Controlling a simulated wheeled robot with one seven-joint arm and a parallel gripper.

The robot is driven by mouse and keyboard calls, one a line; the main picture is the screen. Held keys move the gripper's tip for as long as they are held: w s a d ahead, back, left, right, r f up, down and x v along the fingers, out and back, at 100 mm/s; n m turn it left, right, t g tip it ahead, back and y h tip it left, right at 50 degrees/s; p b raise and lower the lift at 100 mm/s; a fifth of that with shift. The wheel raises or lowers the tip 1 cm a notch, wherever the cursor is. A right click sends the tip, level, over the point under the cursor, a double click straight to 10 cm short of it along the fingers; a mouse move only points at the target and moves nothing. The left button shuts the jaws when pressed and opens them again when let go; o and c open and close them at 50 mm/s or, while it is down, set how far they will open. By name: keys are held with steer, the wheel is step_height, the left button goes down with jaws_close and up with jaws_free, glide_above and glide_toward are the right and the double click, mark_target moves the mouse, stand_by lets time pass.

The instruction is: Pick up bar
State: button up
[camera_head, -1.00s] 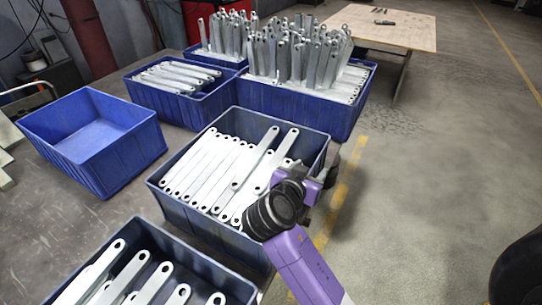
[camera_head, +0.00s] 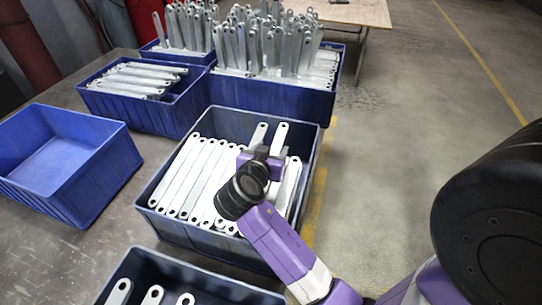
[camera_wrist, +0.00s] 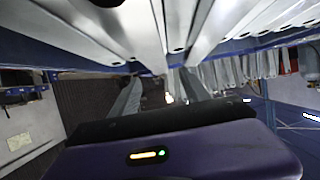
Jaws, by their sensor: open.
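Galvanized bars (camera_head: 196,172) lie side by side in the middle blue crate (camera_head: 170,219), each with a hole at its end. Some lie on top at the crate's right side. My gripper (camera_head: 262,160) is over the right part of this crate, close above these bars. Its fingertips are hidden from the head view by my wrist. In the wrist view my gripper (camera_wrist: 160,92) shows two spread fingers with no bar between them. Bars (camera_wrist: 145,30) fill the top of that view, very close. I cannot tell whether the fingers touch any bar.
An empty blue crate (camera_head: 106,186) stands at left. Crates with flat bars (camera_head: 98,98) and upright bars (camera_head: 268,90) stand behind. Another crate of bars (camera_head: 240,288) is in front. The crate walls surround my gripper. The floor (camera_head: 400,130) at right is clear.

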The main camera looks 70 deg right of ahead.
mark_target(278, 142)
steer(key=shift+p+x, duration=0.45)
steer(key=shift+x, duration=1.9)
jaws_close()
